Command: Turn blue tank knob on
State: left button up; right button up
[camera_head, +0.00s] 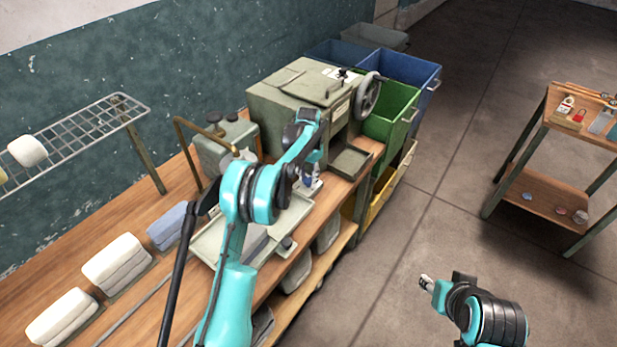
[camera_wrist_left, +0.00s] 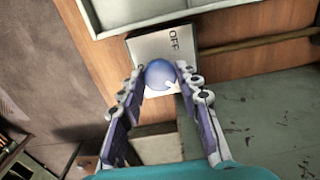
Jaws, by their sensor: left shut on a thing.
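The round blue knob (camera_wrist_left: 159,75) sits against a pale grey box (camera_wrist_left: 150,45) marked "OFF" in the left wrist view. My left gripper (camera_wrist_left: 162,82) has one finger on each side of the knob and is shut on it. In the head view my left gripper (camera_head: 311,183) is at the right end of the metal tray, by the wooden bench; the knob cannot be made out there. My right gripper (camera_head: 427,283) is over the open floor, away from the bench. Its fingers are too small to judge.
A green-grey machine with a handwheel (camera_head: 297,97) stands behind the left gripper. The shallow metal tray (camera_head: 213,240) lies on the bench (camera_head: 150,290). White folded stacks (camera_head: 117,262) are at left. Green (camera_head: 392,112) and blue (camera_head: 408,67) bins stand behind. A small table (camera_head: 550,185) is at right.

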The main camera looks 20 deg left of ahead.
aim_at(309, 179)
pick_arm(q)
jog(key=o, duration=1.2)
jog(key=shift+c, duration=0.2)
notch_tip(309, 179, up, 12)
